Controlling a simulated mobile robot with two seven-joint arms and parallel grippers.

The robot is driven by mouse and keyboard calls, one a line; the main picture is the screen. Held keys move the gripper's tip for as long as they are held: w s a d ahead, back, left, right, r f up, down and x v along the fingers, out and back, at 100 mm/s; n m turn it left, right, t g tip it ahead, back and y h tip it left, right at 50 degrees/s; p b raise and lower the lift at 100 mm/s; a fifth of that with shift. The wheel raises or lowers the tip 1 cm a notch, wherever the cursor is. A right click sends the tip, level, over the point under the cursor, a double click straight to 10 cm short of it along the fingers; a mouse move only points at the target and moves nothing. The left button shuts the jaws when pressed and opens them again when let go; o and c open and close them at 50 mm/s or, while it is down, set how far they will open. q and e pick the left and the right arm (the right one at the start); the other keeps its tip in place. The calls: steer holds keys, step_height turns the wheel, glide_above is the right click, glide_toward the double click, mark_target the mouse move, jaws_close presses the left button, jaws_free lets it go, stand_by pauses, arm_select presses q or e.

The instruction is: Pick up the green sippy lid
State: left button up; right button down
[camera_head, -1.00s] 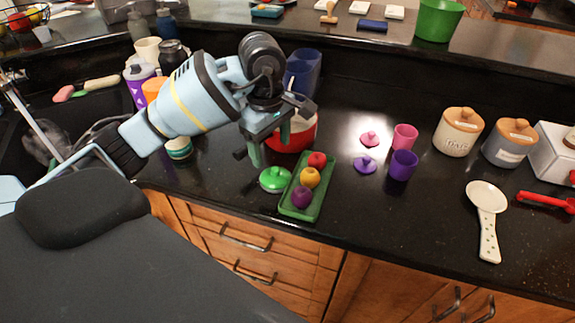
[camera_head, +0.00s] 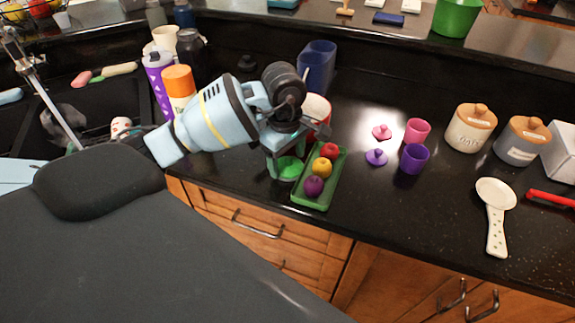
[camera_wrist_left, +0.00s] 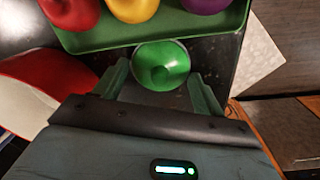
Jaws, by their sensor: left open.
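The green sippy lid (camera_head: 288,168) lies on the black counter near its front edge, just left of the green tray (camera_head: 326,192). My left gripper (camera_head: 286,167) is open and low over the lid, with its fingers coming down around it. In the left wrist view the round lid (camera_wrist_left: 161,66) with its central knob sits ahead of and between the two green fingertips (camera_wrist_left: 160,88), close to the tray's edge (camera_wrist_left: 150,37). I cannot tell whether the fingers touch the lid. My right gripper is not in view.
The tray holds a red, a yellow and a purple fruit. Pink (camera_head: 382,132) and purple (camera_head: 376,157) lids and matching cups stand to the right. Bottles (camera_head: 180,88) stand behind the arm.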

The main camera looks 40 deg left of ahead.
arm_select(q)
steer(key=shift+f, duration=0.45)
steer(key=shift+c, duration=0.2)
steer(key=c, duration=0.6)
steer(key=shift+r, duration=0.1)
